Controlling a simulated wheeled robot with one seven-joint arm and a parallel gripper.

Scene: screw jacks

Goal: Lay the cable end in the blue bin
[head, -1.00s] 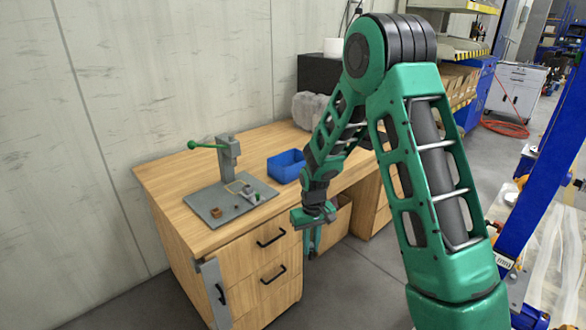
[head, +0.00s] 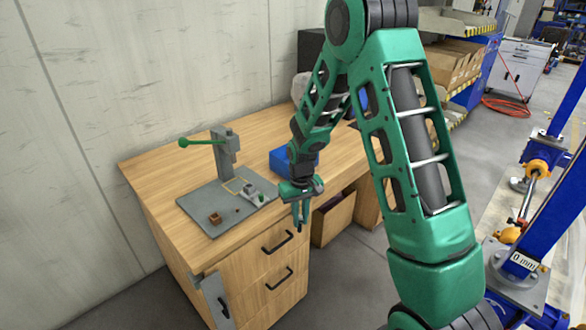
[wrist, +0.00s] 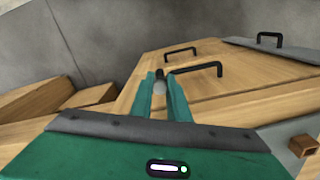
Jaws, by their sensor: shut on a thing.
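The blue bin (head: 281,160) stands on the wooden desk, right of a grey plate; my arm hides its right part in the head view. My gripper (head: 300,226) points down just off the desk's front edge, in front of the bin and apart from it. In the wrist view my gripper (wrist: 161,78) is shut on a small pale grey piece (wrist: 159,88), which I take for the cable end. Little of it shows between the green fingers, and I cannot make out the rest of the cable.
A press with a green lever (head: 226,150) stands on the grey plate (head: 205,212). A small brown block (head: 215,218) and a small grey fixture (head: 251,192) are on the plate. Drawers with black handles (head: 277,243) lie below. The desk's left back part is clear.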

